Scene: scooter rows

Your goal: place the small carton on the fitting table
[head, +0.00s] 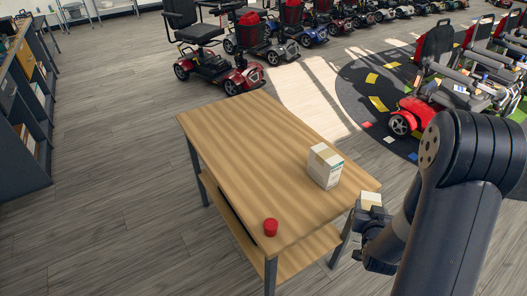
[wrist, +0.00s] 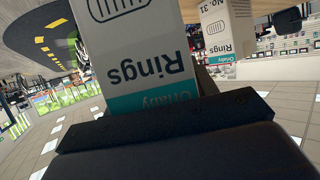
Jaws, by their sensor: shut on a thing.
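The fitting table (head: 225,130) has a light wood top and a lower shelf, and stands in the middle of the head view. My gripper (head: 369,212) is by the table's right front corner, shut on the small carton (head: 371,200). Only the pale upper part of that carton shows there. In the wrist view the small carton (wrist: 135,60) is close up, white with a teal band and upside-down "Rings" lettering, behind my dark finger (wrist: 160,130). Its lower part is hidden by the finger. I cannot tell its height against the tabletop.
A larger white carton (head: 325,167) stands on the tabletop near the right end; it also shows in the wrist view (wrist: 228,30). A red round object (head: 270,228) is near the front edge. The tabletop's left and middle are clear. Scooters (head: 222,70) stand behind.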

